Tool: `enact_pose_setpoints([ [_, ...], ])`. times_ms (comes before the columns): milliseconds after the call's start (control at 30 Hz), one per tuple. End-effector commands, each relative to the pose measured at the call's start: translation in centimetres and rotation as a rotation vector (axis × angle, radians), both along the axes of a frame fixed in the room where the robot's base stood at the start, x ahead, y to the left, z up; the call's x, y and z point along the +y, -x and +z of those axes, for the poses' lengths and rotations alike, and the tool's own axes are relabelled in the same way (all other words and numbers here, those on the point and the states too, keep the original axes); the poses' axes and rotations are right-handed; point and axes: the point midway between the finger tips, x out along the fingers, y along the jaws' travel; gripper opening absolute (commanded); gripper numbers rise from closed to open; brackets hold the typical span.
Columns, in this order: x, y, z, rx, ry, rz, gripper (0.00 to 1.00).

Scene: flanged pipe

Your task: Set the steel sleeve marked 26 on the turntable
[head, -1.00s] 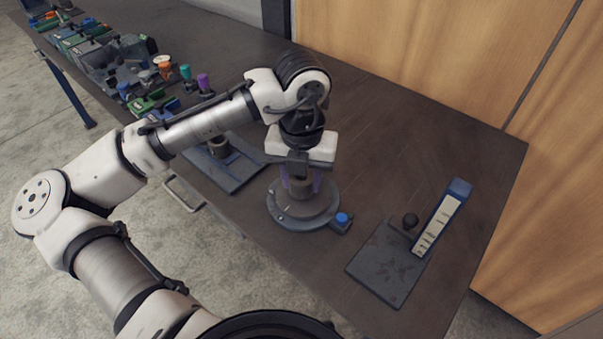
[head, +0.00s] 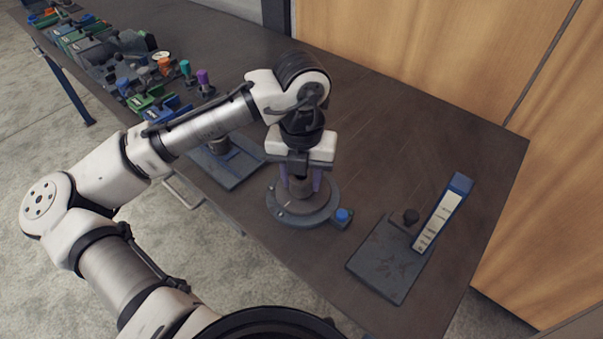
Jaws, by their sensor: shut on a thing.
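My gripper (head: 300,181) points straight down over the round grey turntable (head: 318,213). It is shut on a dark grey steel sleeve (head: 300,188), which stands upright between the purple fingers over the middle of the turntable. The sleeve's lower end appears to be at the turntable's top, but I cannot tell whether it rests there. No number can be read on the sleeve. A blue knob (head: 342,214) sits on a small block at the turntable's right edge.
A dark plate with an upright scale (head: 437,214) stands to the right. A flat plate (head: 238,175) with a round part lies left of the turntable, partly behind my arm. Several bins and coloured-topped tools (head: 203,80) line the far left. The table's right back is bare.

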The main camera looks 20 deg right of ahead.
Motion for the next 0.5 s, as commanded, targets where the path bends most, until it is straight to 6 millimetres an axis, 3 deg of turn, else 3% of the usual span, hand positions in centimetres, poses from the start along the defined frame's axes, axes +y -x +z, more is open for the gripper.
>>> enact_pose_setpoints([
  [400,-0.01,0.00,-0.11,-0.001,0.000,0.000,0.03],
  [433,-0.02,0.00,-0.11,-0.001,0.000,0.000,0.43],
  [500,-0.01,0.00,-0.11,-0.001,0.000,0.000,0.52],
])
